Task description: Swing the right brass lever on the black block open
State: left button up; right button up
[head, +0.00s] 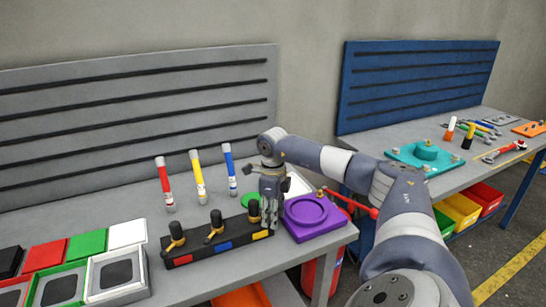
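The black block (197,254) lies near the front edge of the left grey table, with red, blue and yellow patches on its front. It carries three brass levers with black tops. The left brass lever (176,236) and the middle brass lever (214,228) show clearly. The right brass lever (254,211) shows beside my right gripper (269,222). My gripper points down at the block's right end and hides part of this lever. Whether the fingers touch it, or are open or shut, I cannot tell. My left gripper is out of view.
A purple fixture (311,230) with a red handle (349,203) stands just right of my gripper. Red, yellow and blue upright cylinders (198,178) stand behind the block. Coloured trays (118,278) lie to its left. A second table with a teal fixture (425,168) stands right.

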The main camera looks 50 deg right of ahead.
notch_tip(320, 180, up, 12)
dwell(0.6)
dwell(0.5)
